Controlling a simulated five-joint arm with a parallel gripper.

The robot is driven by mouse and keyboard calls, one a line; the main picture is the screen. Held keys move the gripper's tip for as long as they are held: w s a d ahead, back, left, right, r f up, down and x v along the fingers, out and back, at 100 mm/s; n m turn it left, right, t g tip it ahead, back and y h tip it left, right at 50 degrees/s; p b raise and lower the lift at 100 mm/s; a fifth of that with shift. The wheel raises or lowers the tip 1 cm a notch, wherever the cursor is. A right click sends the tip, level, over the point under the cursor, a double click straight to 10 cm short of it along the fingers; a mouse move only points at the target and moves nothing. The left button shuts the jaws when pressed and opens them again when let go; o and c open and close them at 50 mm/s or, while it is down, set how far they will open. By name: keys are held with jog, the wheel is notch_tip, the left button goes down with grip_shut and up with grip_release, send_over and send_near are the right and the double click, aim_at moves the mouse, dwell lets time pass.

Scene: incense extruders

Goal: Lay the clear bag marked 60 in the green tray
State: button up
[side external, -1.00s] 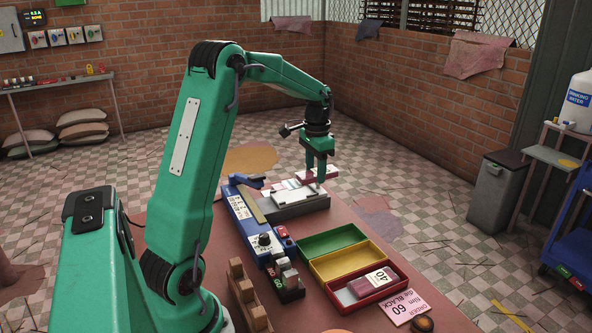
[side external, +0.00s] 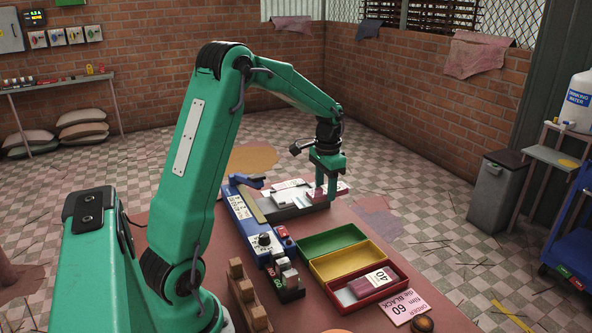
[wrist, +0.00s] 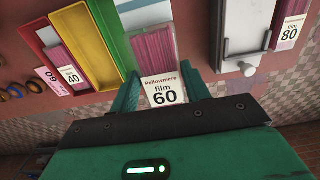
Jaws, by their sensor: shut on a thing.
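My gripper (side external: 326,194) is shut on the clear bag marked 60 (wrist: 163,90), which holds pink sticks and has a white label. In the side view the bag (side external: 318,192) is partly hidden by the fingers and appears above the right end of the grey metal fixture. The green tray (side external: 318,243) is the section of the three-colour tray nearest that fixture, and it looks empty. In the wrist view the green tray (wrist: 108,38) lies left of the held bag. The bag is outside the tray.
The yellow tray (side external: 338,267) looks empty. The red tray (side external: 384,294) holds a bag marked 40 (wrist: 68,74). A bag marked 80 (wrist: 289,32) lies beyond the fixture (side external: 298,209). An order card (side external: 405,308) and wooden block rack (side external: 253,312) stand nearby.

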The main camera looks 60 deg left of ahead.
jog(key=d+f, duration=0.5)
jog(key=d, duration=0.1)
jog(key=shift+d, duration=0.15)
jog(key=shift+f, duration=0.25)
jog(key=shift+f, duration=3.25)
jog(key=o, duration=1.1)
jog(key=shift+c, duration=0.2)
jog(key=shift+r, duration=0.15)
